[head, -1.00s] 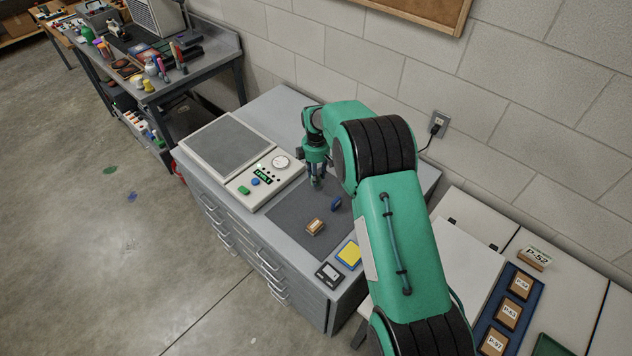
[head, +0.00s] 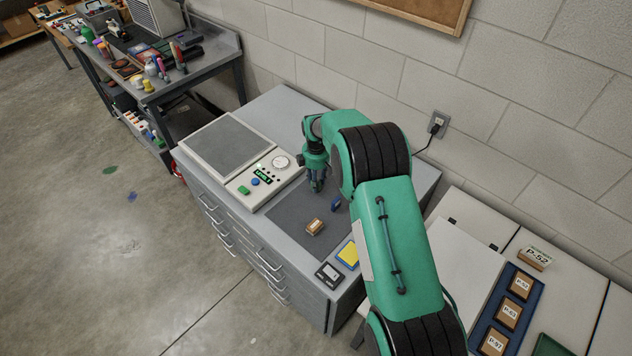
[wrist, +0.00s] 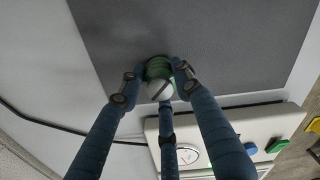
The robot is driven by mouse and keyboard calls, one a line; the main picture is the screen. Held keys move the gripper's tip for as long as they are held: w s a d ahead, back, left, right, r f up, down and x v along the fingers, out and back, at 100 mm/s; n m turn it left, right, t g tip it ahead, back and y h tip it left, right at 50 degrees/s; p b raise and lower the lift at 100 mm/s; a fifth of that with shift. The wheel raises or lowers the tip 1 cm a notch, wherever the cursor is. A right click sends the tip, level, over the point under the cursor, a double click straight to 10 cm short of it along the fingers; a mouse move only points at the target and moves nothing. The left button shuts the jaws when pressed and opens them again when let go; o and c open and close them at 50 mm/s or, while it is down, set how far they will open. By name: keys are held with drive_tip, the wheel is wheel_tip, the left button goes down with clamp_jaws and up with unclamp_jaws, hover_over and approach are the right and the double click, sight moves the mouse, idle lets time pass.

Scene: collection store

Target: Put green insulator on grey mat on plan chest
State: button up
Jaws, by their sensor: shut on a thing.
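The green insulator (wrist: 158,70), with a pale rounded end, is between the fingers of my gripper (wrist: 160,82) in the wrist view. My gripper is shut on it. In the head view my gripper (head: 317,187) is low over the far left part of the grey mat (head: 290,214), which lies on the plan chest (head: 292,262). The mat also shows behind the insulator in the wrist view (wrist: 220,45). I cannot tell whether the insulator touches the mat. The insulator is hardly visible in the head view.
A brown block (head: 314,227) and a dark blue object (head: 336,203) are on the mat. A scale-like device (head: 263,179) with a grey plate stands left of it.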

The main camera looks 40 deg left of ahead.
drive_tip(key=shift+f, duration=0.15)
drive_tip(key=o, duration=1.2)
drive_tip(key=shift+r, duration=0.2)
wheel_tip(320, 180, up, 12)
drive_tip(key=shift+f, duration=0.1)
idle(0.4)
idle(0.4)
